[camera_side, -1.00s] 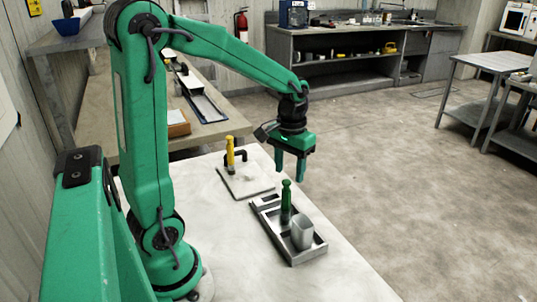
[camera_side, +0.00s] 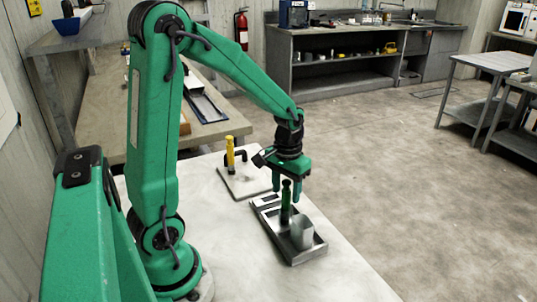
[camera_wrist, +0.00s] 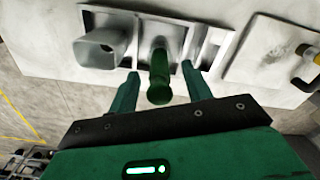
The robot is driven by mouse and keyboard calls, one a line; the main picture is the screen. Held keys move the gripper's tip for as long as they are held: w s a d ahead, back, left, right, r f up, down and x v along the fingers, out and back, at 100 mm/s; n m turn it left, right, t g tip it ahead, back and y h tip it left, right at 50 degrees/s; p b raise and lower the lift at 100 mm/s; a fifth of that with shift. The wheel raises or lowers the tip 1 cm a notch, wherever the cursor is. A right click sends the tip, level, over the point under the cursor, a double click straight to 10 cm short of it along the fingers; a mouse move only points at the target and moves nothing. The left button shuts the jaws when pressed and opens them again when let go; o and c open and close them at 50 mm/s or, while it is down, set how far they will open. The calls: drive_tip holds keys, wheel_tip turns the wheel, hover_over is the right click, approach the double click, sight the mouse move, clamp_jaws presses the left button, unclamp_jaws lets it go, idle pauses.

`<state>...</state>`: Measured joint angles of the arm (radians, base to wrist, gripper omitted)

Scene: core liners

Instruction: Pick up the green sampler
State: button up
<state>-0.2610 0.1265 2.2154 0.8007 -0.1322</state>
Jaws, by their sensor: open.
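The green sampler (camera_side: 286,203) stands upright in a grey metal tray (camera_side: 267,234) on the white table. In the wrist view the sampler (camera_wrist: 159,80) shows between my two fingers, with its top toward the camera. My gripper (camera_side: 287,192) is open and empty, pointing down over the sampler. Its fingertips appear level with the sampler's upper part, one to each side. I cannot tell whether either finger touches it.
A grey square cup (camera_side: 302,234) stands in the tray beside the sampler; it also shows in the wrist view (camera_wrist: 100,47). A yellow-handled tool (camera_side: 230,153) stands on a pale board (camera_side: 243,187) behind. The table's front is clear.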

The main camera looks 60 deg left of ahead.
idle(0.4)
clamp_jaws()
drive_tip(key=shift+r, duration=0.1)
drive_tip(key=shift+r, duration=4.95)
